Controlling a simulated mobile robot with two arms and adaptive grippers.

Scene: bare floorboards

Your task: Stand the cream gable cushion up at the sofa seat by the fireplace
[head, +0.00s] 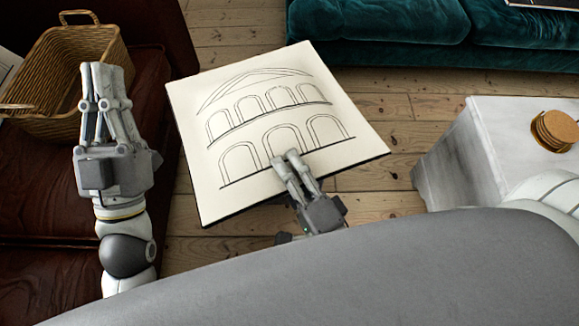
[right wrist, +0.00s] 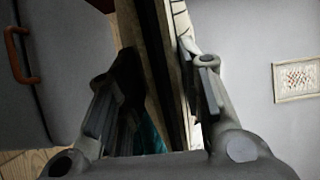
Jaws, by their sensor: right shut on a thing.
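The cream gable cushion (head: 275,130) is a flat square with a line drawing of a gable and arches and a dark edge. In the head view it is in the middle, over the floorboards and tilted. My right gripper (head: 288,160) is shut on its near edge. In the right wrist view the cushion (right wrist: 182,45) shows edge-on between the fingers. My left gripper (head: 107,75) is apart from the cushion, to its left, with nothing visible in it; its finger gap is unclear. A dark red leather sofa (head: 40,185) is at left, a teal velvet sofa (head: 380,22) at top. No fireplace is visible.
A wicker basket (head: 75,65) rests on the red sofa, beside my left gripper. A white marble-like table (head: 490,150) with cork coasters (head: 556,130) stands at right. Bare floorboards (head: 375,105) lie between the sofas and the table.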

